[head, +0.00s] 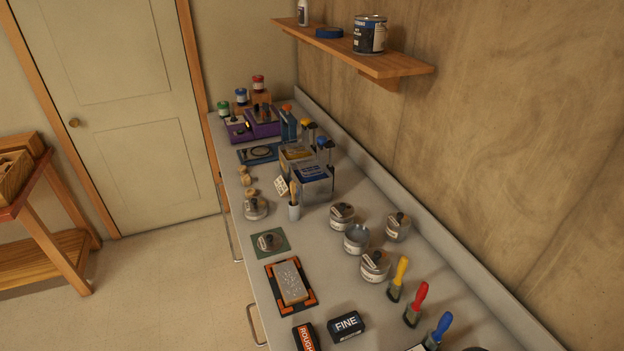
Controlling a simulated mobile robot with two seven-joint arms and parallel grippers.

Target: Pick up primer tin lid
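A round grey lid with a dark knob and a pale label (269,242) lies on a small green mat (284,248) near the counter's front edge. Its label is too small to read, so I cannot tell if it is the primer tin lid. A tin with an open-looking grey top (356,239) stands to its right. Around that tin stand lidded, knobbed tins: one behind (342,216), one at right (398,227) and one in front (375,267). Another knobbed lid or tin (255,208) is farther back. Neither gripper shows.
A sanding block lies on an orange-and-black tray (311,305). A FINE block (346,326) and a ROUGH block (306,337) are nearer. Yellow, red and blue handled brushes (416,302) line the right. A brush cup (295,211) and metal bin (312,185) stand behind. A shelf (390,66) overhangs.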

